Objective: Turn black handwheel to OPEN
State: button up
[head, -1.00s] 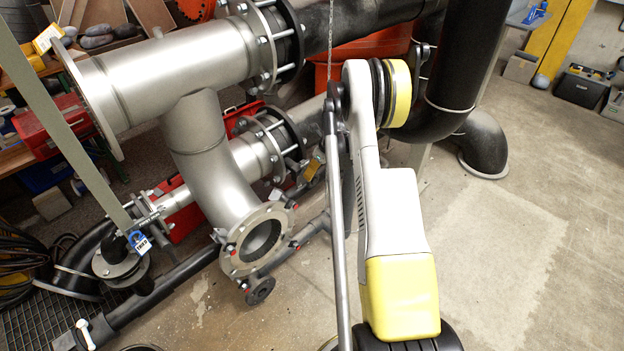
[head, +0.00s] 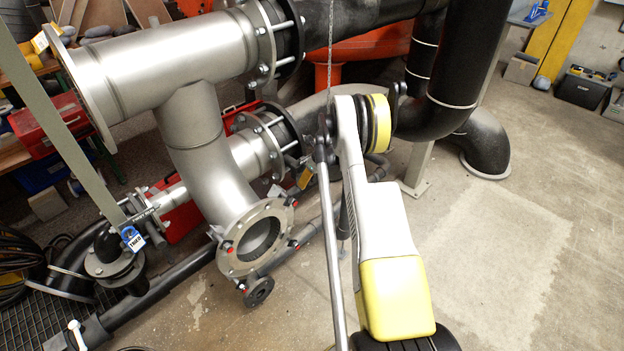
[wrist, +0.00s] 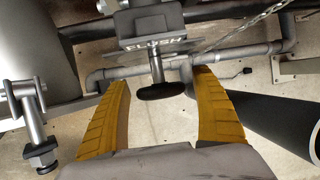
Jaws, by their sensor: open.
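In the wrist view my gripper (wrist: 161,78) is open, with its two yellow ribbed fingers spread wide. A black oval part (wrist: 160,90) on a short metal stem lies between the fingertips, with a gap on both sides. It looks like the black handwheel seen nearly edge-on, but I cannot be sure. A dark block with a partly readable label (wrist: 153,44) sits above the stem. No OPEN mark is readable. In the head view my arm hides my gripper and I cannot make out the handwheel.
A grey pipe (wrist: 240,50) runs behind the fingertips, and a thin chain hangs at the upper right. A large black pipe (wrist: 265,125) lies close to the right finger. A steel flanged elbow (head: 256,238) stands left of my arm. Bare floor (head: 500,260) is free at right.

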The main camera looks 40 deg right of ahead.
jog(key=c, duration=1.2)
jog(key=shift+o, duration=0.2)
jog(key=shift+h, duration=0.3)
jog(key=n+h, duration=0.1)
jog(key=h, duration=0.3)
jog(key=shift+a+t+h, duration=0.1)
jog(key=shift+t+h, duration=0.2)
jog(key=shift+h, duration=0.1)
jog(key=shift+n+t+h, duration=0.4)
jog(key=shift+n+h, duration=0.1)
jog(key=shift+h, duration=1.1)
jog(key=o, duration=1.2)
jog(key=shift+c, duration=0.2)
